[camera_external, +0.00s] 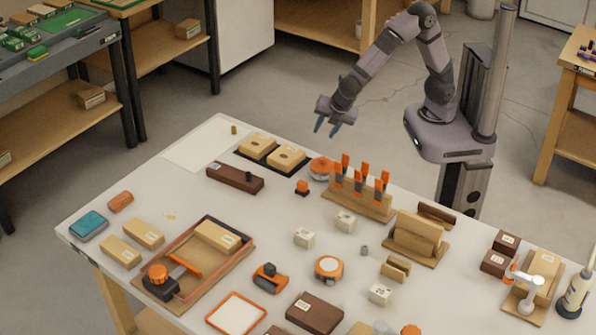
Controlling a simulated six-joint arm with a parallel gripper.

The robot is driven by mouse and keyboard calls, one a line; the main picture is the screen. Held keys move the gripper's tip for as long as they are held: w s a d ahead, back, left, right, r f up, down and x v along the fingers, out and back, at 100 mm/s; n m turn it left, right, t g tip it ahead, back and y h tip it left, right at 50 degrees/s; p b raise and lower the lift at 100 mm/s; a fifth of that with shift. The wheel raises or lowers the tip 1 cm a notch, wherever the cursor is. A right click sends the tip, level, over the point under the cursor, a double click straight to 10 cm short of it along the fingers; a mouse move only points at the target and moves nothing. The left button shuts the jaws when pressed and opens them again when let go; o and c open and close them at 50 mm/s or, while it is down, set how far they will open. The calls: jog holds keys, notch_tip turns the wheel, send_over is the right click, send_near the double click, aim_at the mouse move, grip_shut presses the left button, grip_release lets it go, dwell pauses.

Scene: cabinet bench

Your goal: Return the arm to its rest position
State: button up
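My gripper (327,126) hangs in the air beyond the back edge of the white bench (190,150), above the grey floor. Its two blue-grey fingertips point down and stand apart, with a gap between them. Nothing shows between the fingers. My arm rises from its base on the column at the right, bends at the top and reaches down to the left. The gripper touches nothing on the bench.
Nearest the gripper are an orange round item (322,168) and a wooden rack (358,198) with several orange-handled tools. A black tray (272,165) holds wooden blocks. A framed wooden tray (190,285) lies front left. The bench's back left corner is mostly clear.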

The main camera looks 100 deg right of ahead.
jog(key=s+r+m+g+y+p, duration=0.1)
jog(key=s+r+m+y+p, duration=0.1)
jog(key=s+m, duration=0.5)
jog(key=s+a+r+m+g+y+p, duration=0.1)
jog(key=s+r+m+y+p, duration=0.1)
jog(key=s+m, duration=0.5)
jog(key=shift+s+r+y+p, duration=0.15)
jog(key=shift+s+y+p, duration=0.45)
jog(key=shift+s+y, duration=0.35)
